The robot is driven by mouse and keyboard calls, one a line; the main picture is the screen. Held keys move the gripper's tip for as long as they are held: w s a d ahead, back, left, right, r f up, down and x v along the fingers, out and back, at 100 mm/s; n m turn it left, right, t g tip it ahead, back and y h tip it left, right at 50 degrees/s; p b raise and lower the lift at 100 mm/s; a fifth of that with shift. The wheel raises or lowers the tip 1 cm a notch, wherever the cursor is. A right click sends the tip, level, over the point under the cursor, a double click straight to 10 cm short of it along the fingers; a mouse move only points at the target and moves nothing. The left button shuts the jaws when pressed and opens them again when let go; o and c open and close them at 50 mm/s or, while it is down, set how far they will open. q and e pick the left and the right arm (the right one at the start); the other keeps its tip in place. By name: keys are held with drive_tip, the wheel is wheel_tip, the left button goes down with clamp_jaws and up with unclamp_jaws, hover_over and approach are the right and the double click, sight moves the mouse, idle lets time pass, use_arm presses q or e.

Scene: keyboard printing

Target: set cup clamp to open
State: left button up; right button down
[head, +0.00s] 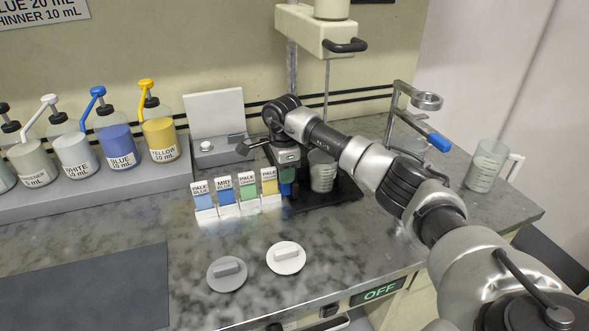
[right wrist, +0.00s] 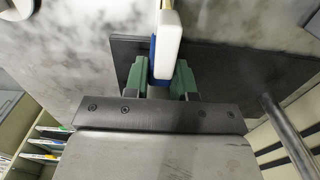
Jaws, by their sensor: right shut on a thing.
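My right gripper (head: 286,186) is low over the black base (head: 335,193) at the back of the counter. A clear cup (head: 322,172) stands upright on the base, just right of the gripper. My left gripper is out of view.
Several labelled sample cards (head: 228,199) stand close left of the gripper. Pump bottles (head: 160,138) line the back left. A stand with a blue handle (head: 438,142) and a clear jug (head: 486,167) are to the right. Two round lids (head: 286,258) lie in front.

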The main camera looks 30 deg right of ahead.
drive_tip(key=shift+a, duration=0.15)
drive_tip(key=c, duration=1.2)
unclamp_jaws()
drive_tip(key=shift+a, duration=0.1)
drive_tip(key=shift+o, duration=1.4)
drive_tip(key=shift+w+a, duration=0.1)
drive_tip(key=shift+a, duration=0.05)
drive_tip(key=shift+d+r, duration=0.15)
drive_tip(key=shift+d, duration=0.05)
wheel_tip(320, 180, up, 11)
drive_tip(key=b, duration=0.1)
drive_tip(key=shift+f, duration=0.2)
drive_tip(key=shift+a, duration=0.1)
